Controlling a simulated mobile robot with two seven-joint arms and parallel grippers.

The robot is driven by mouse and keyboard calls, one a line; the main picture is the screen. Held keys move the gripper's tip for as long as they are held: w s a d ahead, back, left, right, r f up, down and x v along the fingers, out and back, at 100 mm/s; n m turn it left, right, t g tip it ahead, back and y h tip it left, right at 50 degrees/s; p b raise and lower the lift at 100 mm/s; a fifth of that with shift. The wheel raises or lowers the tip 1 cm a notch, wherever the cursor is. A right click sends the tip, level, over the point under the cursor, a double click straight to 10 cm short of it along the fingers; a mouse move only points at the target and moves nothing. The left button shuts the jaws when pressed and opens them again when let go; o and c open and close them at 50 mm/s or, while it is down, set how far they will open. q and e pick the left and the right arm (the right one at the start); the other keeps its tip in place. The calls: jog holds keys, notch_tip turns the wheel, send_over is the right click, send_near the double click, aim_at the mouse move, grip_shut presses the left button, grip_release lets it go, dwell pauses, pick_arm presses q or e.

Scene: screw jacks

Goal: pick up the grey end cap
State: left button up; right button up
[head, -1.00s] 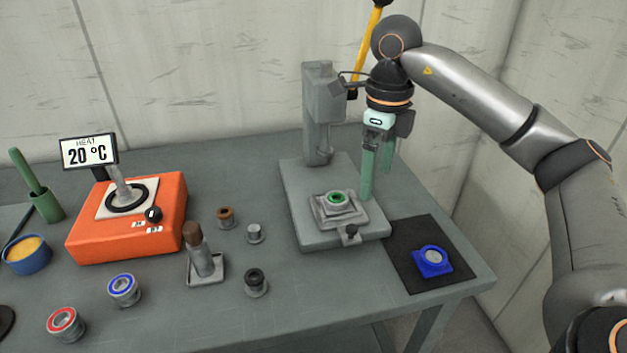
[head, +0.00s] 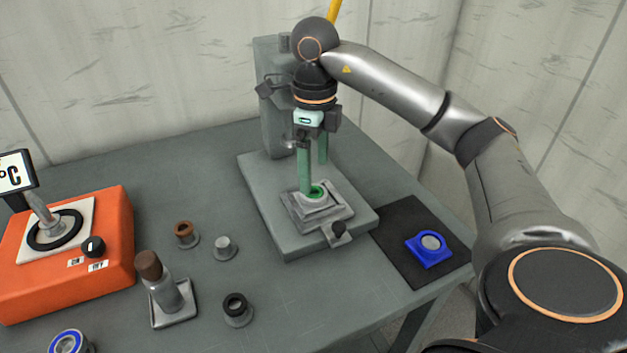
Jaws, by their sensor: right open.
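The grey end cap (head: 225,245) looks like a small grey cylinder on a round base, standing on the table left of the press. My right gripper (head: 314,178) points down with its green fingers apart. It is over the press, right of and farther back than the grey cap, and holds nothing that I can see. One finger overlaps a green ring (head: 318,191) in the press's fixture; I cannot tell whether they touch. My left gripper is not in view.
The grey press (head: 276,95) stands at the back. A brown piece (head: 185,233), a black-topped piece (head: 236,308) and a brown-topped tool (head: 165,288) surround the cap. An orange heater (head: 70,270) is left. A blue holder (head: 430,248) lies on a black mat (head: 395,228) at right.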

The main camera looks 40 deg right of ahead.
aim_at(314, 192)
jog(key=shift+f+b, duration=0.7)
jog(key=shift+f, duration=1.9)
grip_shut()
